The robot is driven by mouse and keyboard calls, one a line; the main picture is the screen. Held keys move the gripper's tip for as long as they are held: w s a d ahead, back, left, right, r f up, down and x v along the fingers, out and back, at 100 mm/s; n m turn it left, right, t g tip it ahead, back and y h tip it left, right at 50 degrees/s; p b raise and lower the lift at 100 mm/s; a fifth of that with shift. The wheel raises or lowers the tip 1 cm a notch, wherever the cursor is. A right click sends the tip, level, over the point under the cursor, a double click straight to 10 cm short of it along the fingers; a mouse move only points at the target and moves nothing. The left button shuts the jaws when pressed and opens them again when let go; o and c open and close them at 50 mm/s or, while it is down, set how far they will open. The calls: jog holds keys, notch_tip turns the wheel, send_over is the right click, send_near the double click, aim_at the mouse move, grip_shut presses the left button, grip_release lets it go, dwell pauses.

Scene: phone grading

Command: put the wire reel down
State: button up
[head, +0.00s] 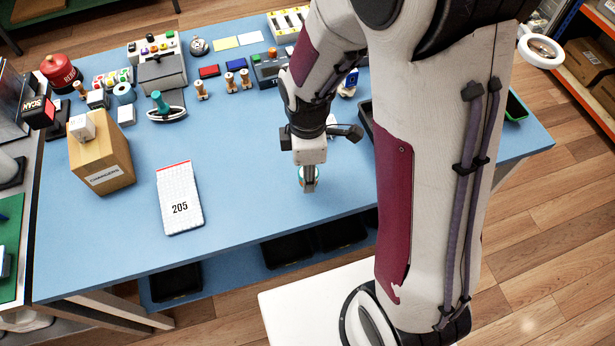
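My gripper (309,187) points down over the front middle of the blue table, in the head view. A small round thing with teal and orange parts, probably the wire reel (315,177), shows on both sides of the near finger at fingertip height. The finger covers its middle. The far finger is hidden, so I cannot tell whether the fingers press on it. I also cannot tell whether it touches the table.
A white pad marked 205 (180,200) lies to the left, with a cardboard box (100,160) beyond it. Blue table (245,165) between pad and gripper is clear.

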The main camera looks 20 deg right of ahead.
aim_at(302, 174)
jog(key=shift+r, duration=2.85)
jog(key=shift+a, duration=0.15)
jog(key=shift+s+a+f, duration=0.1)
jog(key=shift+a+f, duration=0.15)
jog(key=shift+a, duration=0.2)
jog(key=w+a, duration=0.4)
jog(key=a, duration=0.3)
jog(key=w+a, duration=0.4)
jog(key=a, duration=0.3)
jog(key=shift+a+r, duration=0.4)
jog(key=shift+f, duration=3.15)
